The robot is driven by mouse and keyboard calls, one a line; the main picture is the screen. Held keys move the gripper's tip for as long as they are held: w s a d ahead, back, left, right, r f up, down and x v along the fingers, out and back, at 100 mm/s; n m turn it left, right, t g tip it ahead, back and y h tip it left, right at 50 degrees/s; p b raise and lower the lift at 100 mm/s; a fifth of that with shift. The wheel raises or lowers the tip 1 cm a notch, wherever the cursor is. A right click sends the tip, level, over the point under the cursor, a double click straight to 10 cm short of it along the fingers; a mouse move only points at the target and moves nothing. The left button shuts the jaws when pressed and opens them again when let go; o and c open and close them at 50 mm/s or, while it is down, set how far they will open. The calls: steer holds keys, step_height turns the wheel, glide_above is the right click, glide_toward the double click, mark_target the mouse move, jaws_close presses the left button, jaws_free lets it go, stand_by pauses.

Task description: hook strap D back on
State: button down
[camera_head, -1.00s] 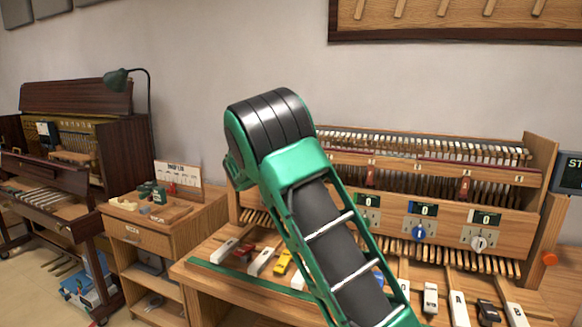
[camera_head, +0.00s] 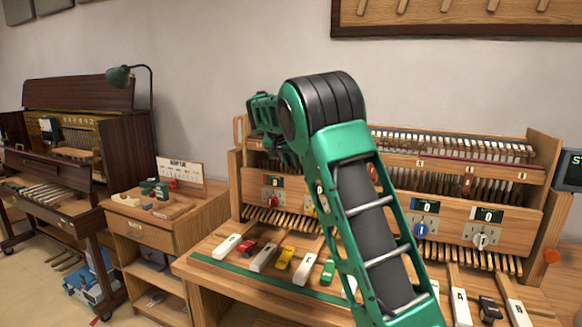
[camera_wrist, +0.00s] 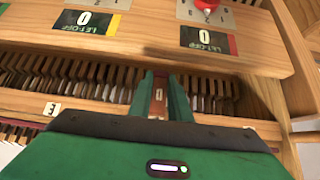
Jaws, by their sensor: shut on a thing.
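My gripper (camera_wrist: 161,94) is shut on a small reddish-brown strap (camera_wrist: 158,98) with a pale mark too small to read; by its place this seems to be strap D. The strap shows between the green fingertips in front of the dark slot with its row of pale action parts. Whether it is hooked or loose I cannot tell. In the head view my gripper (camera_head: 285,150) is at the left part of the piano action model (camera_head: 480,215), partly hidden by my arm. Another red strap (camera_head: 467,185) hangs on the model's rail to the right.
Below the rail are counters and knobs, one blue (camera_head: 420,230) and one red (camera_head: 272,198). A side cabinet (camera_head: 150,240) and a dark upright piano (camera_head: 70,160) stand to the left.

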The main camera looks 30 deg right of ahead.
steer(key=shift+w+a+r, duration=0.1)
steer(key=shift+w+r, duration=0.05)
steer(key=shift+r, duration=0.05)
steer(key=c, duration=1.6)
jaws_free()
steer(key=shift+f, duration=0.1)
steer(key=shift+c, duration=0.2)
steer(key=v, duration=1)
steer(key=shift+r, duration=0.3)
